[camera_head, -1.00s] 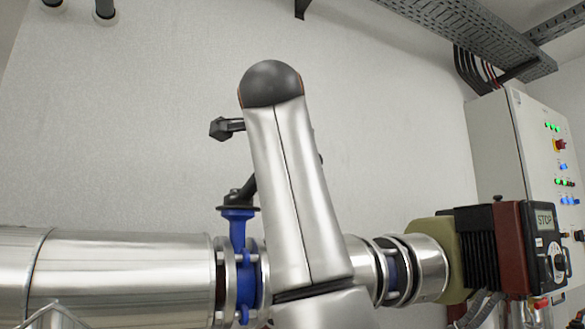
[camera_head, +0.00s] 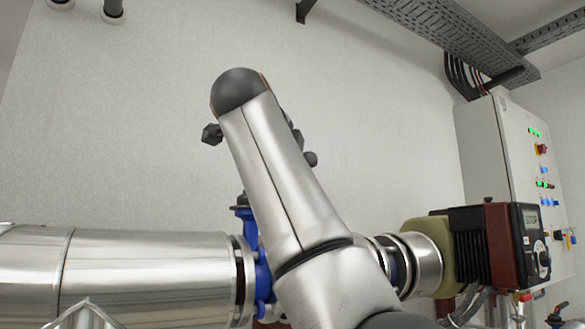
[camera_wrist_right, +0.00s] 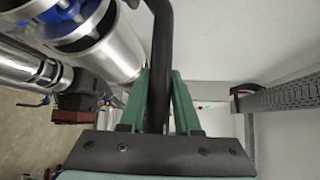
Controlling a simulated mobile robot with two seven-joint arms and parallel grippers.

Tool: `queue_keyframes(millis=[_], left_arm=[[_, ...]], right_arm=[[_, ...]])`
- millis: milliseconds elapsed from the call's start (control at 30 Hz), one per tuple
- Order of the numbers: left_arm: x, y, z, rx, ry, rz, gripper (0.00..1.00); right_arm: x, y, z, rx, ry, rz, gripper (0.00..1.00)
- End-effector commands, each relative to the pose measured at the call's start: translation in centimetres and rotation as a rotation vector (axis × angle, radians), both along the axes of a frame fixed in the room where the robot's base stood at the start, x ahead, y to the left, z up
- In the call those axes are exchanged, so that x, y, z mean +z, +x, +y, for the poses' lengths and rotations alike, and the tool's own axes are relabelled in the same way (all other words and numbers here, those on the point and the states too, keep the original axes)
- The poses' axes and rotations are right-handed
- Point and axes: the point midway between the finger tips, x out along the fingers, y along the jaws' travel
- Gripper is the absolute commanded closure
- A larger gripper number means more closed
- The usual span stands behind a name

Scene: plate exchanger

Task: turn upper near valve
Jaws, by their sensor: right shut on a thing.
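The upper near valve has a blue body (camera_head: 250,241) clamped between flanges in the shiny pipe; my right arm covers part of it. Its black lever handle (camera_wrist_right: 160,40) runs down between the green fingers of my right gripper (camera_wrist_right: 160,85) in the right wrist view. The fingers are shut on this handle. In the head view, my right arm (camera_head: 285,190) stands in front of the valve and hides the gripper and most of the handle. My left gripper is in neither view.
The wide metal pipe (camera_head: 145,275) runs to the left. A pump with a dark red housing and a display (camera_head: 512,243) sits to the right. Behind it is a control cabinet (camera_head: 495,140). A cable tray (camera_head: 430,25) hangs above.

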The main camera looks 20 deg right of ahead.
Motion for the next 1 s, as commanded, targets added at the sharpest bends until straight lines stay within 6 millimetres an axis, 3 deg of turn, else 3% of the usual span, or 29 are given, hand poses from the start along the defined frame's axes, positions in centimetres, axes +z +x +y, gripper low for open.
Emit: queue_keyframes(millis=[533,567,600,800,1000], left_arm=[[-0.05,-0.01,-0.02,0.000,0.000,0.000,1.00],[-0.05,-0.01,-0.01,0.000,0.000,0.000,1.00],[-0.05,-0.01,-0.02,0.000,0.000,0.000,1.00],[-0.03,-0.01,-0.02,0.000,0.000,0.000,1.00],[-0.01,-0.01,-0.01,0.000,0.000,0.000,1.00]], right_arm=[[-0.52,0.25,0.37,0.000,0.005,0.011,1.00],[-0.51,0.25,0.37,0.000,0.005,0.011,0.66],[-0.50,0.25,0.37,0.000,0.004,0.011,0.61],[-0.29,0.17,0.22,-0.002,0.002,0.006,0.39],[-0.14,0.11,0.11,-0.004,0.002,0.003,0.39]])
